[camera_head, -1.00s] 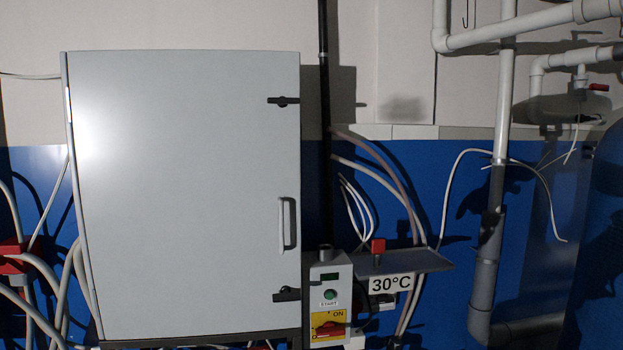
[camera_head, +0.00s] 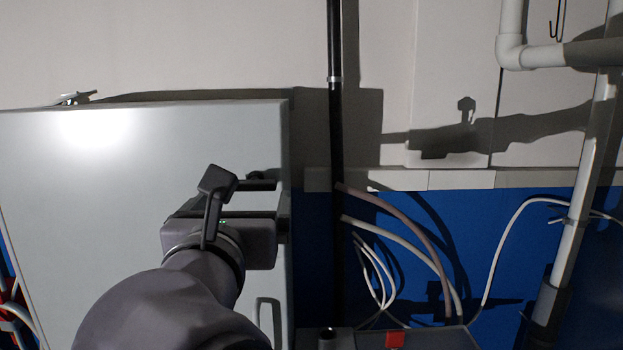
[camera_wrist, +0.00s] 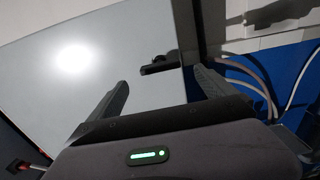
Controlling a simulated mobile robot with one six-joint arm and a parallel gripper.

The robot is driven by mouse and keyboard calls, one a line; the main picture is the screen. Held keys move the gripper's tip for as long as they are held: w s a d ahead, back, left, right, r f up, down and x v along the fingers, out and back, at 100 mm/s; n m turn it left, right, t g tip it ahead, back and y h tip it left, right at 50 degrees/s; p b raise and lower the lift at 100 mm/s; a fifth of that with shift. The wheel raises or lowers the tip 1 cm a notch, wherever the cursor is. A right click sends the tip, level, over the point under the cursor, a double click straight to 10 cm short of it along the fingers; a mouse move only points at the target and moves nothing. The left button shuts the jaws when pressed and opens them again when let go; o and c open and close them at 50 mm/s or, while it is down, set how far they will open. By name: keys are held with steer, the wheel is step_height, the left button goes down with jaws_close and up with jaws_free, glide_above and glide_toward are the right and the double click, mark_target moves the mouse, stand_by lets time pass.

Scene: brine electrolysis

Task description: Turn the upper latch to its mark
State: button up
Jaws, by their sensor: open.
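The upper latch (camera_wrist: 158,68) is a small dark bar with a raised pivot, near the right edge of the grey cabinet door (camera_wrist: 75,65). In the wrist view it lies roughly crosswise, ahead of and between the two fingertips. My gripper (camera_wrist: 160,76) is open with nothing between its fingers; a gap to the latch seems to remain. I cannot make out the latch's mark in any view.
The door handle (camera_head: 269,318) is below my gripper, partly behind my arm. A black vertical pipe (camera_head: 336,140) runs right of the cabinet, with pale hoses (camera_head: 415,250) beyond it. A red button (camera_head: 395,340) shows at the bottom edge.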

mark_target(250, 188)
steer(key=w, duration=0.4)
steer(key=w+p, duration=0.1)
steer(key=w, duration=0.1)
steer(key=shift+a+r, duration=0.15)
steer(key=shift+a, duration=0.15)
steer(key=shift+w+d, duration=0.15)
steer(key=shift+w, duration=0.4)
steer(key=shift+s, duration=0.2)
steer(key=c, duration=1.4)
